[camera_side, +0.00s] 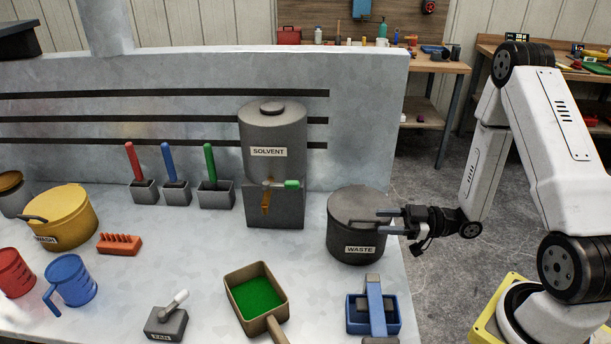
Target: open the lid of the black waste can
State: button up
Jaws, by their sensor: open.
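The black waste can (345,244) stands near the right edge of the pale table. It is a dark round can with a white "WASTE" label on its front. Its flat lid (352,203) looks closed on top. My gripper (384,221) comes in from the right, level with the upper part of the can. Its two fingers are apart and point left, over the right side of the lid in this view. I see nothing held between them. Whether the fingers touch the lid or a handle, I cannot tell.
A grey solvent tank (273,145) with a green-handled tap stands left of the can. In front are a blue tray (355,317) and a pan with green contents (257,294). A yellow wash pot (68,213) is far left. A raised wall (365,110) stands behind.

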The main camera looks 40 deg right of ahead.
aim_at(368, 220)
jog(key=shift+x, duration=2.25)
jog(key=shift+c, duration=0.2)
grip_shut()
jog(key=shift+s+a+f, duration=0.1)
jog(key=shift+s, duration=0.05)
